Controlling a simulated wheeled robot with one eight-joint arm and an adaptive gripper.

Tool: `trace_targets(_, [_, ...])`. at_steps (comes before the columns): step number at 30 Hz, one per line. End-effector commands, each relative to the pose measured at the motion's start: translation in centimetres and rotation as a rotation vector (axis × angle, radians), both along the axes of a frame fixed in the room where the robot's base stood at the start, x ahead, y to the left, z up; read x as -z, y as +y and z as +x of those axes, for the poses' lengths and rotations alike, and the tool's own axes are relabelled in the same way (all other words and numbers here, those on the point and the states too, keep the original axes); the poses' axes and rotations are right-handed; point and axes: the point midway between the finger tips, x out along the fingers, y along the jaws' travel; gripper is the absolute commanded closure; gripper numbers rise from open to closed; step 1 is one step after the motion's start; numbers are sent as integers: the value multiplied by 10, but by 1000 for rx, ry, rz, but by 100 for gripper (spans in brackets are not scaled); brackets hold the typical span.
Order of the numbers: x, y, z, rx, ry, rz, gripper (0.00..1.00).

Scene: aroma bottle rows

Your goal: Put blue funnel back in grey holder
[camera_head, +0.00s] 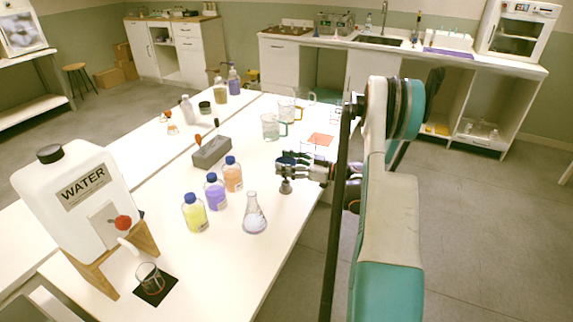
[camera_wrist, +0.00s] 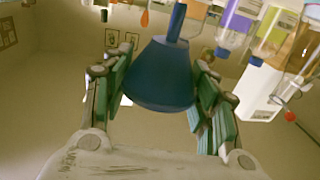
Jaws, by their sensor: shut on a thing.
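In the wrist view my gripper (camera_wrist: 160,95) is shut on the blue funnel (camera_wrist: 160,72), with its green finger pads on both sides of the cone. The funnel's wide end faces my palm side of the picture and its stem points to the top edge. In the head view my gripper (camera_head: 287,162) is above the right part of the table. The funnel is hard to make out there; a small dark shape shows just under the fingers. A grey block-shaped holder (camera_head: 211,153) stands to the left, apart from my gripper, with an orange-topped thing at it.
Bottles with blue caps, yellow (camera_head: 194,214), purple (camera_head: 215,192) and orange (camera_head: 233,175), stand between the holder and a conical flask (camera_head: 254,216). Glass beakers (camera_head: 271,127) stand behind. A water tank (camera_head: 75,205) is at the front left. The table's right front is clear.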

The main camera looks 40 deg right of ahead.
Motion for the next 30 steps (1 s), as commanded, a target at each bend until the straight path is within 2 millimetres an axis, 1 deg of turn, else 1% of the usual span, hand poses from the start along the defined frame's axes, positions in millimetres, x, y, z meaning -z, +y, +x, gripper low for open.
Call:
trace_targets(22, [0,0,0,0,0,0,62])
trace_targets(30, [6,0,0,0,0,0,62])
